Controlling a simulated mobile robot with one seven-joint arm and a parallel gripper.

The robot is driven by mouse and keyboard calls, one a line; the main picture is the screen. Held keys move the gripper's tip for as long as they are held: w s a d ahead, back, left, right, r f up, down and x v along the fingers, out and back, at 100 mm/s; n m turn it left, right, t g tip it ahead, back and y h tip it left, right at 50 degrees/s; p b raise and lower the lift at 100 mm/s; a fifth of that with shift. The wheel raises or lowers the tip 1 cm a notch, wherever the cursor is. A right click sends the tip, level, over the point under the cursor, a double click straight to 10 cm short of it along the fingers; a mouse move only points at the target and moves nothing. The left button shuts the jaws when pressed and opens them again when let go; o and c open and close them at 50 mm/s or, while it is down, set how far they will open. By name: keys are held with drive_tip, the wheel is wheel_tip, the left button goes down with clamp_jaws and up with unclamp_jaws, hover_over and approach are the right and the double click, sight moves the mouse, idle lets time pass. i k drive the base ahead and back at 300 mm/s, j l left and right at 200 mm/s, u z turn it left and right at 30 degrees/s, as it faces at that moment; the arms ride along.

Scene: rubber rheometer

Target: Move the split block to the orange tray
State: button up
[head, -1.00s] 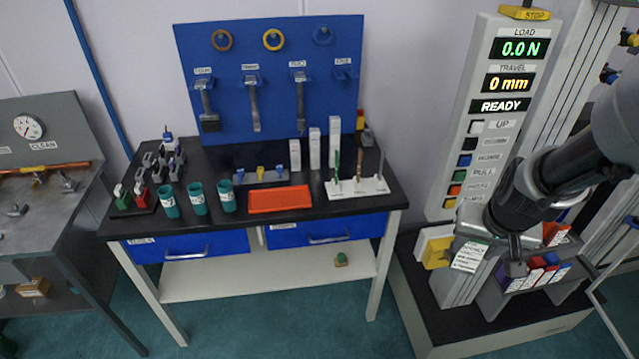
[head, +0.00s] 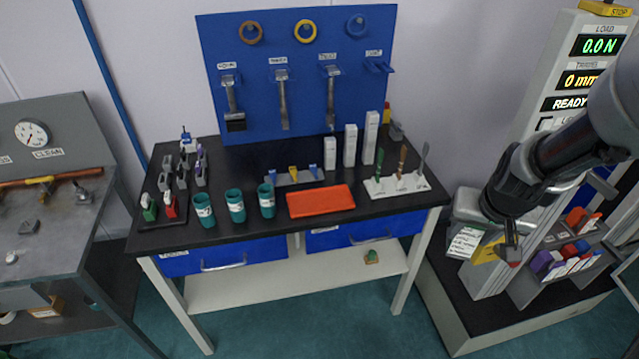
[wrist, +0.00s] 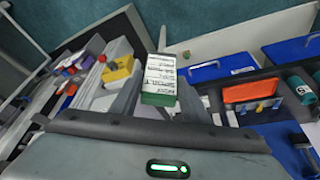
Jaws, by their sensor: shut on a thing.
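My gripper (head: 488,232) is at the right of the head view, beside the machine, shut on the split block (head: 465,243). The block has a white printed label and a green end. In the wrist view the block (wrist: 159,98) sits between the two grey fingers, green end toward the camera; the fingers partly hide its sides. The orange tray (head: 320,201) lies flat and empty on the black bench top, well to the left of my gripper. It also shows in the wrist view (wrist: 250,92), right of the block.
Teal cups (head: 236,206) stand left of the tray, a white tool rack (head: 397,187) right of it. Small funnels (head: 293,172) and white upright blocks (head: 350,146) stand behind. Blue drawers (head: 365,230) are below. A rack of coloured blocks (head: 566,258) sits on the machine base.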

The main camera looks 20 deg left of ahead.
sight(321, 202)
drive_tip(key=j, duration=0.45)
drive_tip(key=i+j+z, duration=0.1)
drive_tip(key=j, duration=0.4)
drive_tip(key=i+j, duration=0.35)
